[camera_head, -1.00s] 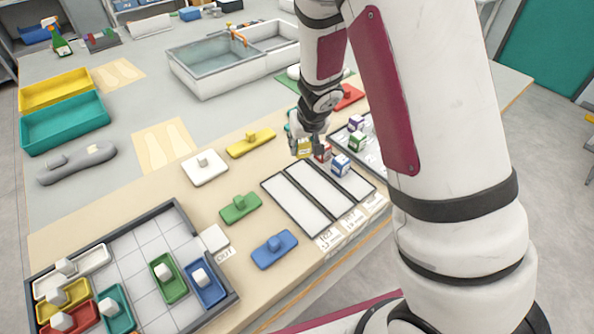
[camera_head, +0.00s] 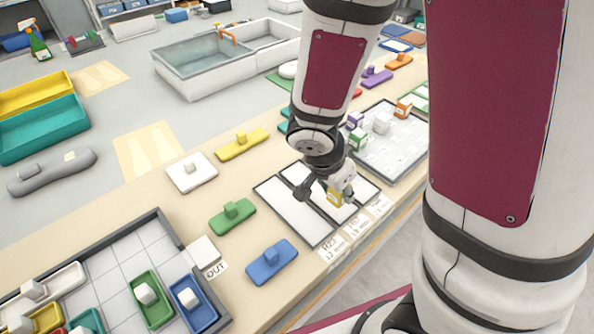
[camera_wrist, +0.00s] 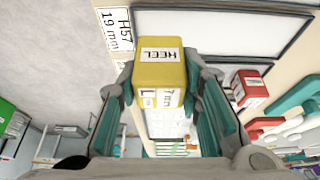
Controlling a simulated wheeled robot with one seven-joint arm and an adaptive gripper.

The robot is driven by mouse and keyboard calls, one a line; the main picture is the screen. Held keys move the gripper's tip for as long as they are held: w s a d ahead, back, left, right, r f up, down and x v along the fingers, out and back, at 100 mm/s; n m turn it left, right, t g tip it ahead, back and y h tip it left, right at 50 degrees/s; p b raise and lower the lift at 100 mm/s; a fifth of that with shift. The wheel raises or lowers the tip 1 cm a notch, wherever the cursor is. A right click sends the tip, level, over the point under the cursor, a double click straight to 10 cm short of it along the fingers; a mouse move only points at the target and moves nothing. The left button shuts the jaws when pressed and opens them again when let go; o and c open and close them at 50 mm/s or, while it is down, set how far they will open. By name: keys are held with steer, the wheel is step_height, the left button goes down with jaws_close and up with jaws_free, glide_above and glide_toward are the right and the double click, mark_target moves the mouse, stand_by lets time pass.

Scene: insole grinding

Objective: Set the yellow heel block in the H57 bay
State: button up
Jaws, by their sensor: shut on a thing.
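The yellow heel block (camera_wrist: 160,72) is between the two fingers of my gripper (camera_head: 324,194), which is shut on it. Its "HEEL" label faces the wrist camera. In the head view the yellow block (camera_head: 335,198) hangs at the bay panels, partly covered by my gripper; I cannot tell its height above them. The H57 19 mm label (camera_wrist: 116,29) shows at the upper left of the wrist view, beside a white, dark-edged bay (camera_wrist: 220,32). That bay looks empty where visible. The block's top overlaps the bay's lower left edge in that view.
A red block (camera_wrist: 250,88) stands close to the right of my gripper in the wrist view. A grey tray (camera_head: 385,165) with several small blocks lies right of the bays. A blue stamp-like piece (camera_head: 271,262) and a green one (camera_head: 232,215) lie to the left.

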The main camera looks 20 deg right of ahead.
steer(key=w+a, duration=0.1)
steer(key=w, duration=0.3)
steer(key=w+a+f, duration=0.1)
steer(key=w, duration=0.4)
steer(key=w+a+p, duration=0.1)
steer(key=w+a, duration=0.1)
steer(key=w, duration=0.3)
steer(key=shift+w+f, duration=0.15)
steer(key=shift+f, duration=0.1)
steer(key=shift+w+f+p, duration=0.15)
steer(key=shift+f+p, duration=0.05)
steer(key=shift+f, duration=0.7)
steer(key=shift+w+f+p, duration=0.15)
steer(key=shift+f+p, duration=0.05)
steer(key=shift+f, duration=0.7)
steer(key=shift+f, duration=0.15)
steer(key=o, duration=1.2)
